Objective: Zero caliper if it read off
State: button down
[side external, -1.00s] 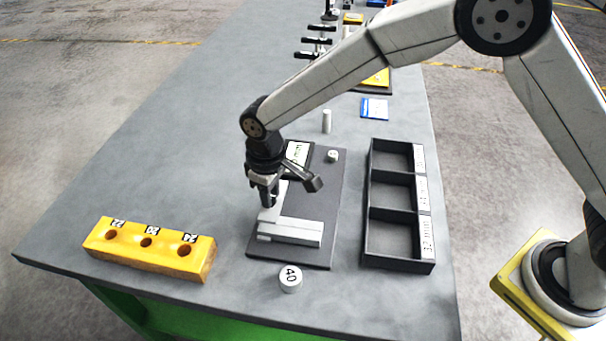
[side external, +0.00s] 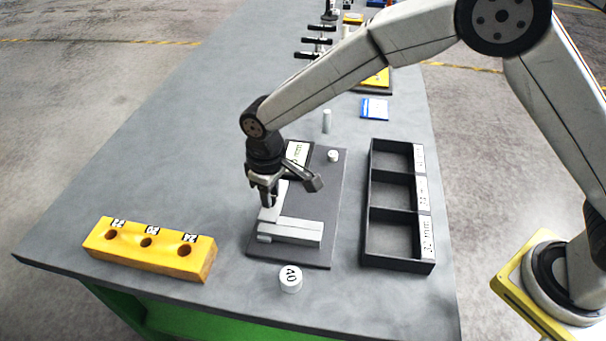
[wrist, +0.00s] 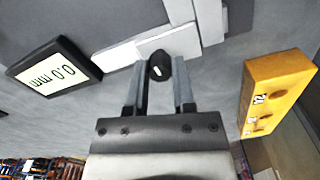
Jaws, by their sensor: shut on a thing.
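The caliper's pale grey body (side external: 290,232) lies on a dark grey board (side external: 325,195). Its separate display (side external: 298,152) is partly hidden by my arm in the side view. In the wrist view the display (wrist: 50,70) appears tilted and reads 0.0 mm. A small black knob (wrist: 160,67) with a white mark sits at the caliper in the wrist view. My gripper (side external: 269,200) points down over the caliper. In the wrist view my gripper (wrist: 160,78) has a finger on each side of the knob and is shut on it.
A yellow block (side external: 150,250) with labelled holes stands at left. A white cylinder (side external: 290,279) marked 40 stands in front of the board. A black tray (side external: 372,248) with three empty compartments stands at right. A pale pin (side external: 326,121) stands behind.

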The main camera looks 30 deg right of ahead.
dwell(0.4)
jog(key=w+d, duration=0.4)
jog(key=shift+w+d, duration=0.1)
jog(key=shift+c, duration=2.2)
grip_release()
notch_tip(320, 180, up, 8)
